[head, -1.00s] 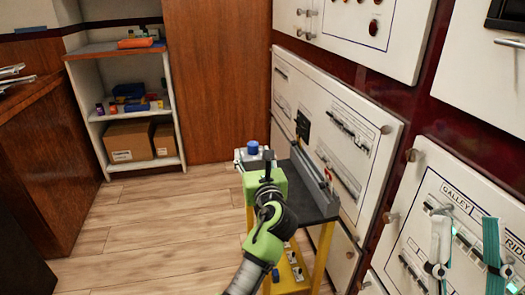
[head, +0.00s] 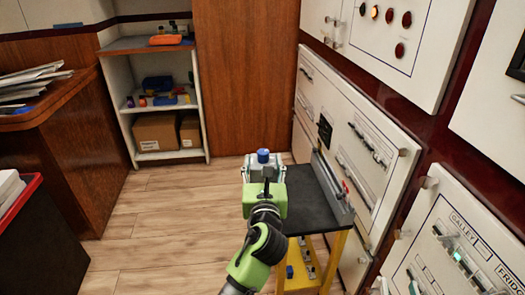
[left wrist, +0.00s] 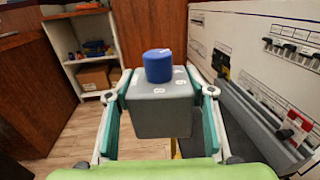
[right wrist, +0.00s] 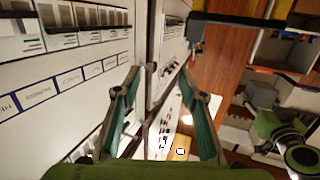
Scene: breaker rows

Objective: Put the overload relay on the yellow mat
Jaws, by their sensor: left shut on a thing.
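The overload relay is a grey block with a round blue dial on top (left wrist: 158,108); its blue dial (head: 263,155) also shows in the head view. My left gripper (head: 264,172) is shut on the relay, with a finger on each side of it. The relay is upright, at the left of the dark top of a yellow-legged stand. I cannot tell its height over the stand or floor. My right gripper (right wrist: 165,97) is open and empty in the right wrist view, near the white panels. I cannot make out a yellow mat clearly.
The stand's dark top (head: 318,205) has a grey rail along its right side; its yellow lower shelf (head: 300,278) holds small parts. White breaker panels (head: 345,135) rise at the right. A shelf unit (head: 155,105) stands behind. The wooden floor (head: 165,215) at the left is clear.

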